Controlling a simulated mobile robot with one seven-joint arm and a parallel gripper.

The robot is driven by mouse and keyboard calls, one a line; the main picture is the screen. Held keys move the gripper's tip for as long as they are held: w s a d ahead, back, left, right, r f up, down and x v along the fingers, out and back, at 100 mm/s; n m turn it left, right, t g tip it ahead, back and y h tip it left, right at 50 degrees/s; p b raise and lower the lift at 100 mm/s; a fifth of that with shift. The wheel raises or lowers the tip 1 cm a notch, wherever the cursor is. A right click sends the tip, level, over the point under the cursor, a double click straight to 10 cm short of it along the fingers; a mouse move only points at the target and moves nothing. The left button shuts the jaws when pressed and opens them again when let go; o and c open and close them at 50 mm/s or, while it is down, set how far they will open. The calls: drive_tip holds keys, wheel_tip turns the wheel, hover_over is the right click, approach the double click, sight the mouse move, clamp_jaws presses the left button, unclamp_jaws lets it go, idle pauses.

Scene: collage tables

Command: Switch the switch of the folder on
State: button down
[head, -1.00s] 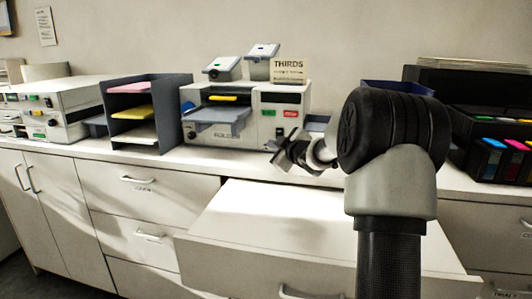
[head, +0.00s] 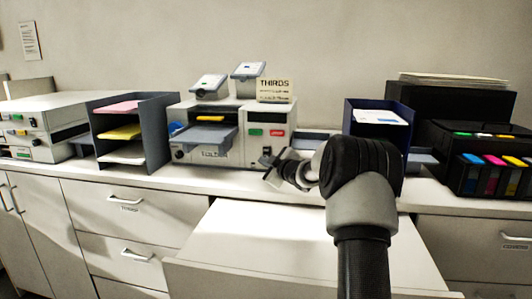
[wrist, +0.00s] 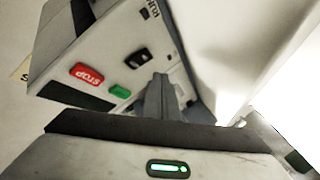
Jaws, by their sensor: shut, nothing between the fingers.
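The folder (head: 230,155) is a pale machine with a grey tray on the counter. Its front panel has a green button (head: 255,132) and a red button (head: 277,133). In the wrist view the red button reads STOP (wrist: 87,75), with the green button (wrist: 120,91) beside it. A black rocker switch (wrist: 137,58) sits on the same panel, near the lettering; I cannot tell its position. My gripper (head: 270,172) is in front of the folder's lower right. Its fingers are shut and empty in the wrist view (wrist: 159,82), close to the panel near the switch; contact is unclear.
An open drawer (head: 300,240) juts out below the counter under my arm. A grey paper rack (head: 162,130) stands left of the folder. A blue tray (head: 365,115) and a black printer with ink tanks (head: 450,160) stand right. A THIRDS sign (head: 275,90) is on the folder.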

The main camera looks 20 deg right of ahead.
sight(266, 153)
drive_tip(key=shift+w+d+f+p, duration=0.1)
drive_tip(key=shift+w+d+p, duration=0.2)
drive_tip(key=shift+w+p, duration=0.15)
drive_tip(key=shift+w+d+f+p, duration=0.1)
drive_tip(key=shift+w+d+p, duration=0.2)
drive_tip(key=shift+w, duration=0.25)
drive_tip(key=shift+r, duration=0.1)
idle(1.3)
drive_tip(key=shift+w+d+p, duration=0.15)
drive_tip(key=shift+p, duration=0.25)
drive_tip(key=shift+w+d, duration=0.1)
drive_tip(key=shift+w, duration=0.1)
drive_tip(key=shift+w+d+p, duration=0.2)
drive_tip(key=shift+w+p, duration=0.05)
drive_tip(key=shift+p, duration=0.3)
drive_tip(key=shift+s+a+f, duration=0.1)
drive_tip(key=shift+f, duration=0.1)
idle(0.3)
drive_tip(key=shift+s+a+r+b, duration=0.15)
drive_tip(key=shift+s+a+b, duration=0.2)
drive_tip(key=shift+s+b, duration=0.25)
